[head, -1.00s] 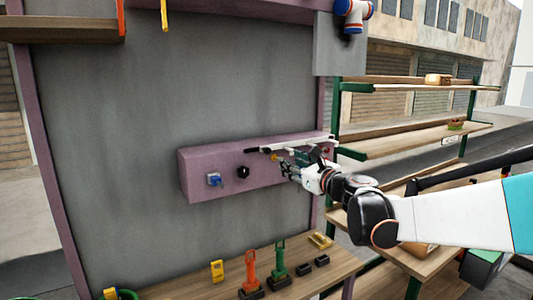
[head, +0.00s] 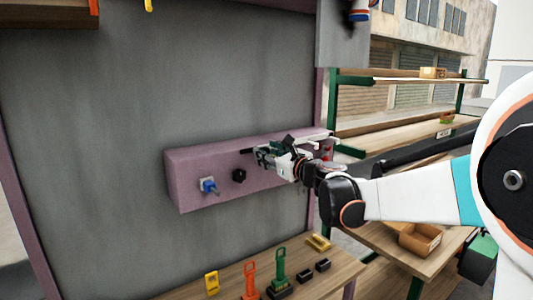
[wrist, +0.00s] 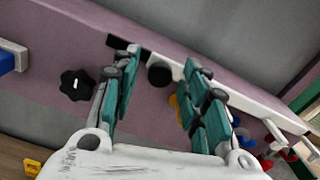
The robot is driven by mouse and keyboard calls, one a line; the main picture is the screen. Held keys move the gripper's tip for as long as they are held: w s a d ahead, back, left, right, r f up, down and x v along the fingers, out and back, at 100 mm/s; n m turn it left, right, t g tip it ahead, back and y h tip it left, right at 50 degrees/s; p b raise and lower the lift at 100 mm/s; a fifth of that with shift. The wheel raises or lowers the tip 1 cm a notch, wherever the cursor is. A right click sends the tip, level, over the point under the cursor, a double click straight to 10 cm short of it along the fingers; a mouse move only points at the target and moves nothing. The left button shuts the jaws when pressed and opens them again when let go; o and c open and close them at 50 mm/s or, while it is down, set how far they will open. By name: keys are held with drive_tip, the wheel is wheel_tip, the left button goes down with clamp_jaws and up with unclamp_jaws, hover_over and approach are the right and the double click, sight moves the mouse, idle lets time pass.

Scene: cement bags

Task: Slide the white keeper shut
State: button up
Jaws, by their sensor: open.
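The white keeper (wrist: 235,98) is a long bar along the upper edge of the purple box (wrist: 60,32); in the head view its right part (head: 322,138) shows above my gripper. A round black knob (wrist: 160,74) sits at the bar's left end in the wrist view, and a dark strip (wrist: 115,42) lies left of it. My gripper (wrist: 162,68) is open, its green-padded fingers on either side of the knob. I cannot tell whether they touch it. In the head view my gripper (head: 268,155) hides the bar's left part.
A black star knob (wrist: 76,84) and a blue switch (head: 209,186) are on the box's front, left of my gripper. Red and blue parts (wrist: 270,150) are at its right. Below, a wooden table (head: 335,262) holds orange and green tools. Shelves (head: 405,140) stand at right.

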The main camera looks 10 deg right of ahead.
clamp_jaws()
drive_tip(key=a, duration=0.1)
drive_tip(key=s+a, duration=0.1)
drive_tip(key=a, duration=0.1)
drive_tip(key=shift+s+a, duration=0.3)
drive_tip(key=shift+a, duration=0.1)
drive_tip(key=shift+d, duration=0.15)
drive_tip(key=shift+c, duration=0.9)
unclamp_jaws()
drive_tip(key=shift+o, duration=0.9)
drive_tip(key=shift+a, duration=0.2)
drive_tip(key=shift+d, duration=0.1)
